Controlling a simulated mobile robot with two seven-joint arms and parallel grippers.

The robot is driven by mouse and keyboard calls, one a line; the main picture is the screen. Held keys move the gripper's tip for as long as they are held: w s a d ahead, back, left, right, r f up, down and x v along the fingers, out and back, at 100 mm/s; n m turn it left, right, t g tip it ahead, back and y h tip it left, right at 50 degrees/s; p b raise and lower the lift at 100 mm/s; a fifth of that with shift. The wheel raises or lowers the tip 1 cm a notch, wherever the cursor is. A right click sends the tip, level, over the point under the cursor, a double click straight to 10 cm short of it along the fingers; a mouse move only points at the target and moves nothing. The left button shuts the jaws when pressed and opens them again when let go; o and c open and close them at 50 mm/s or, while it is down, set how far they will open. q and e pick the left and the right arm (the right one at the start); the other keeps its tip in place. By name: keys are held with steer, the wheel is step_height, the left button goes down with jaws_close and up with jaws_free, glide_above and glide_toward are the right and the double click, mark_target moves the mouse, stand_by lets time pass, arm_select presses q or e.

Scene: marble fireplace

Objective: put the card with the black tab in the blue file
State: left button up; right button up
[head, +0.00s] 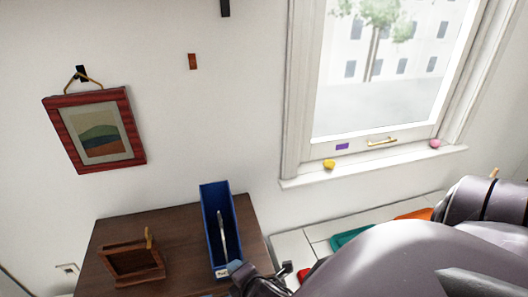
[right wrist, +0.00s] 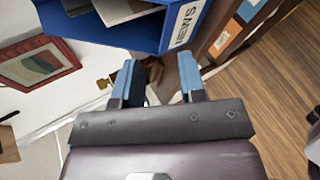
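The blue file (head: 206,232) is a tall open box on the dark brown cabinet top. Its white label reads NEWS in the right wrist view (right wrist: 168,38). A thin pale card edge (head: 222,235) stands inside the file; in the right wrist view a pale, flat piece (right wrist: 118,10) shows in it. I cannot make out a black tab on any card. My right gripper (head: 240,272) is at the near end of the file. Its blue fingers (right wrist: 158,80) are apart with nothing seen held between them. My left gripper is in neither view.
A small wooden holder (head: 134,266) stands left of the file. A bench along the right holds teal (head: 352,236), orange (head: 415,214) and red (head: 303,274) items, partly hidden by my right arm. A red-framed picture (head: 64,134) hangs on the wall.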

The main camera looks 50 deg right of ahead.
steer(key=s+d+f+m+y, duration=0.1)
steer(key=s+f+m, duration=0.4)
steer(key=m, duration=1.1)
steer(key=s+y, duration=0.1)
steer(key=s, duration=0.1)
steer(key=shift+s+d+f, duration=0.2)
steer(key=shift+s+f, duration=0.05)
steer(key=shift+s, duration=0.1)
arm_select(q)
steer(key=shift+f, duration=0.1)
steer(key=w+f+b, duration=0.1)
steer(key=b, duration=0.2)
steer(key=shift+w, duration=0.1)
arm_select(e)
steer(key=shift+w+a+f, duration=0.1)
steer(key=shift+w+f, duration=0.4)
steer(key=shift+f, duration=0.15)
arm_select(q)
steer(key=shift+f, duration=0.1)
arm_select(e)
steer(key=shift+c, duration=0.3)
